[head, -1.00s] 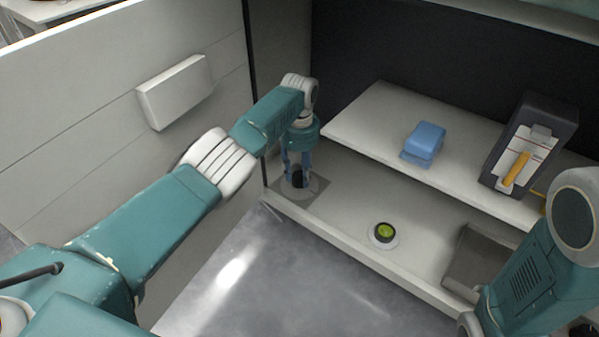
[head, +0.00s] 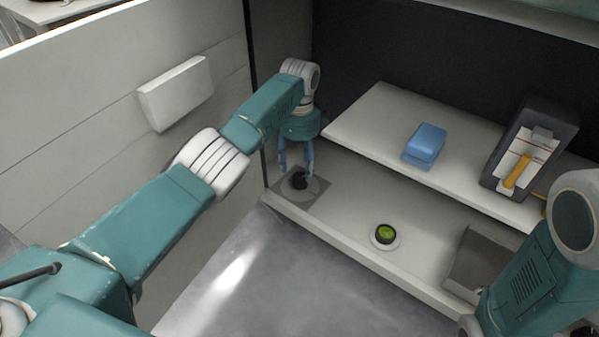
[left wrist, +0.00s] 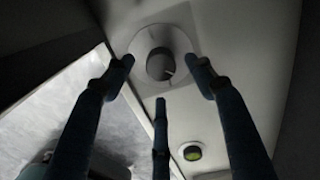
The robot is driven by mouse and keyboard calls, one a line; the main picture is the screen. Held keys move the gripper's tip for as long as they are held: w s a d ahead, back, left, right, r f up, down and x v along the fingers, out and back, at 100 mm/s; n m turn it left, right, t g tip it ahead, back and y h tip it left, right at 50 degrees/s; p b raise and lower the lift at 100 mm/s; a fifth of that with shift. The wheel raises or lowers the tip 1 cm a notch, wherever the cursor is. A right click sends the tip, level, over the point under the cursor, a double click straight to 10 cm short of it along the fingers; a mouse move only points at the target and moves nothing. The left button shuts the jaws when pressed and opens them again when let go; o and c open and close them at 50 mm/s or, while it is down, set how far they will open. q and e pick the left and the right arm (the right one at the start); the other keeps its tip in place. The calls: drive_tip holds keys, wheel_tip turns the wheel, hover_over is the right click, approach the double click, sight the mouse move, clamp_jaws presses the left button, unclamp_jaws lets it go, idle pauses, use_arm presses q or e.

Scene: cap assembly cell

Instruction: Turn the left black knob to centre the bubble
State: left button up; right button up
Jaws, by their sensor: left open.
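The left black knob (head: 298,181) stands on a pale round base on a grey plate at the left end of the low bench. In the left wrist view the knob (left wrist: 160,64) shows a small white mark on its side. My left gripper (head: 296,172) is open, with its fingers above and around the knob, apart from it as far as I can see. In the left wrist view its fingers (left wrist: 160,80) are spread, with the knob beyond the tips. The bubble is too small to read.
A raised white shelf (head: 375,120) behind holds a blue block (head: 425,142) and a dark stand (head: 530,145) with a yellow-orange handle. A grey plate (head: 480,262) lies at the right of the bench, partly behind my right arm. The left wall carries a white box (head: 176,93).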

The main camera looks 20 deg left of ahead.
sight(299, 176)
use_arm(q)
wheel_tip(299, 176, up, 8)
idle(0.6)
